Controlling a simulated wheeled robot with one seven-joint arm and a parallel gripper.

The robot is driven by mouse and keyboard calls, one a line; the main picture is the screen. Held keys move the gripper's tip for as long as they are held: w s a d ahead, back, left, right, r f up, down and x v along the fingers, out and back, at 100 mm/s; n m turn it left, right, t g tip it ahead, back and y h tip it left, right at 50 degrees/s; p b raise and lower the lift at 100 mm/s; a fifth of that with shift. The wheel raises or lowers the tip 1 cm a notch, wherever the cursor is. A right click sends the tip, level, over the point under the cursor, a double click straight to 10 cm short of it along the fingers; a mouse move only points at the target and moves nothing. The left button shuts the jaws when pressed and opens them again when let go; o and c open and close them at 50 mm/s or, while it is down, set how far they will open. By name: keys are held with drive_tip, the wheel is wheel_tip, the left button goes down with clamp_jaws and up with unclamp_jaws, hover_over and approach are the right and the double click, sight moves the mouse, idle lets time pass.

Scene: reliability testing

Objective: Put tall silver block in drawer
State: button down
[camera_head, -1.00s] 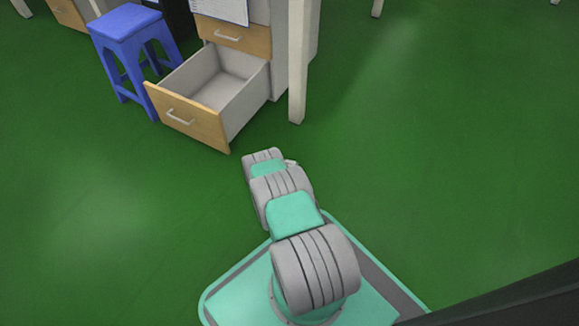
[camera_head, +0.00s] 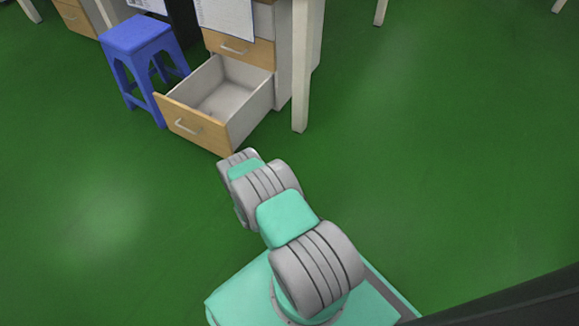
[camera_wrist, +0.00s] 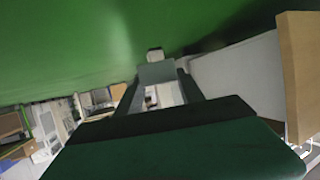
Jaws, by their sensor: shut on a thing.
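The drawer (camera_head: 254,106) is pulled open from a grey cabinet, with a wooden front, a metal handle and light grey inner walls. Its visible inside looks empty. In the wrist view, the wooden drawer front (camera_wrist: 303,75) and a pale drawer wall (camera_wrist: 240,72) are at the right. My gripper (camera_wrist: 157,74) is shut on a small light grey piece, which I take for the silver block (camera_wrist: 155,54). Only its end shows between the fingertips. The gripper is beside the drawer in the wrist view. In the head view, my arm hides the gripper and block.
A blue stool (camera_head: 139,45) stands left of the drawer. A closed drawer (camera_head: 238,47) is above the open one. A pale table leg (camera_head: 305,75) stands just right of the cabinet. Green floor (camera_head: 440,150) is clear at the right and front left.

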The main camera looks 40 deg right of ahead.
drive_tip(key=a+r+p, duration=0.2)
drive_tip(key=a+r, duration=0.1)
drive_tip(key=a, duration=0.4)
drive_tip(key=w+a+r+n+t+y, duration=0.1)
drive_tip(key=w+a+r, duration=0.25)
drive_tip(key=r, duration=0.55)
drive_tip(key=w+a+r+n+t+y, duration=0.15)
drive_tip(key=w+r, duration=0.25)
drive_tip(key=r, duration=0.6)
drive_tip(key=w+a+r+n, duration=0.1)
drive_tip(key=w+a+r, duration=0.3)
drive_tip(key=r, duration=0.5)
drive_tip(key=s+a+r+n+t+y, duration=0.1)
drive_tip(key=s+a+r+n+y, duration=0.4)
drive_tip(key=r, duration=0.6)
drive_tip(key=s+a+r+n+t+y, duration=0.1)
drive_tip(key=s+a+r+n+y, duration=0.15)
drive_tip(key=s+a+r, duration=0.75)
drive_tip(key=w+d+r+m+h+p, duration=0.1)
drive_tip(key=w+r+m+p, duration=0.1)
drive_tip(key=r+p, duration=1.4)
drive_tip(key=w+d+r+m+h+p, duration=0.1)
drive_tip(key=w+r+m+h+p, duration=0.1)
drive_tip(key=r+p, duration=1.4)
drive_tip(key=shift+w+d+r+p, duration=0.2)
drive_tip(key=shift+w+d+p, duration=0.05)
drive_tip(key=shift+p, duration=0.25)
